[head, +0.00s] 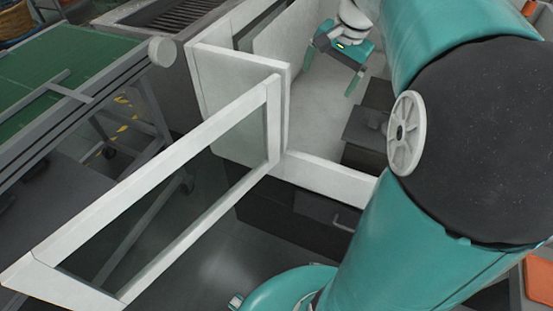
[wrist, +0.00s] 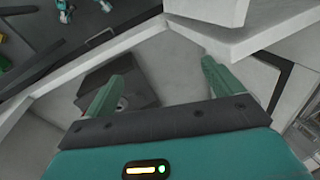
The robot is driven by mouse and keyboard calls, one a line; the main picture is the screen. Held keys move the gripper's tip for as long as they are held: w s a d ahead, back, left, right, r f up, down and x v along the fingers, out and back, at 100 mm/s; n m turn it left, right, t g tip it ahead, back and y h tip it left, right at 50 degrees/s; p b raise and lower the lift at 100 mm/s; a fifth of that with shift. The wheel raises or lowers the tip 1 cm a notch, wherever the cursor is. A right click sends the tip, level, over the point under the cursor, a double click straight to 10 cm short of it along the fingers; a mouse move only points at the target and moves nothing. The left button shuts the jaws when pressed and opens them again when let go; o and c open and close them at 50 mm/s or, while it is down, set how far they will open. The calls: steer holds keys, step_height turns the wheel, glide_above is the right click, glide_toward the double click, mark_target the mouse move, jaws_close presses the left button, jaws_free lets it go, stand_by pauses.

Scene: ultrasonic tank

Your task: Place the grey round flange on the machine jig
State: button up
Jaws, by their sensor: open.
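The machine jig (head: 362,132) is a dark block on the light floor inside the machine, partly hidden by my arm in the head view. In the wrist view the jig (wrist: 95,82) is at the left, partly behind one finger. A small grey round shape, which looks like the flange (wrist: 123,102), shows on the jig beside that finger; whether it is fully seated I cannot tell. My gripper (head: 328,80) is inside the machine, above and behind the jig. In the wrist view my gripper (wrist: 166,62) has its green fingers wide apart with nothing between them.
The machine's framed door (head: 190,195) stands open toward the front left. White machine walls (head: 325,178) surround the chamber closely. A green-topped table (head: 60,70) stands at the left. Bare light floor (head: 318,112) lies left of the jig.

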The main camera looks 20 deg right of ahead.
steer(key=s+a+f+n+t, duration=0.1)
steer(key=s+a+n, duration=0.4)
steer(key=a, duration=0.5)
steer(key=s+a+f+n+t+h, duration=0.1)
steer(key=s+a+f+n+t, duration=0.1)
steer(key=s+a+n, duration=0.4)
steer(key=s+a+f, duration=0.1)
steer(key=s+a, duration=0.2)
steer(key=shift+s+a+f, duration=0.25)
steer(key=shift+s+a, duration=0.1)
steer(key=shift+s, duration=0.05)
